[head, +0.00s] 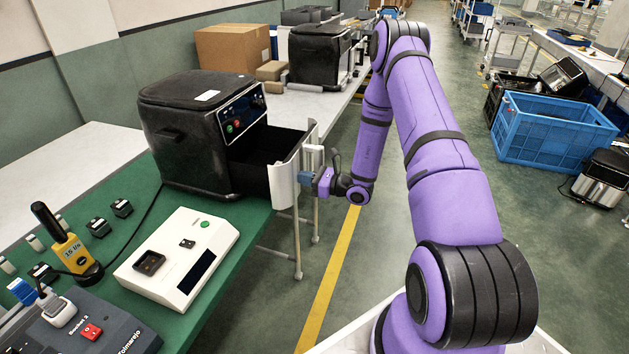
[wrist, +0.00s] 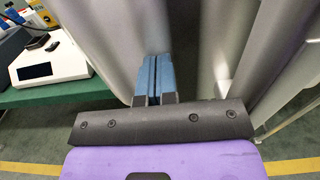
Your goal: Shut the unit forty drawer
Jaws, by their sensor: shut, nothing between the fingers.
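The unit, a black air fryer (head: 190,135), stands on the green mat of the bench in the head view. Its drawer (head: 262,152) is pulled out to the right, with the dark inside showing and a pale front panel (head: 284,182) at its end. My gripper (head: 306,176) is at the outer side of that front, beside the handle. In the wrist view, its blue fingers (wrist: 154,80) are together with nothing between them, close against the pale drawer front (wrist: 110,40). Whether they touch it I cannot tell.
Another black fryer (head: 320,52) and a cardboard box (head: 232,48) stand farther back. A blue crate (head: 540,140) is on the floor at right. The aisle between is clear.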

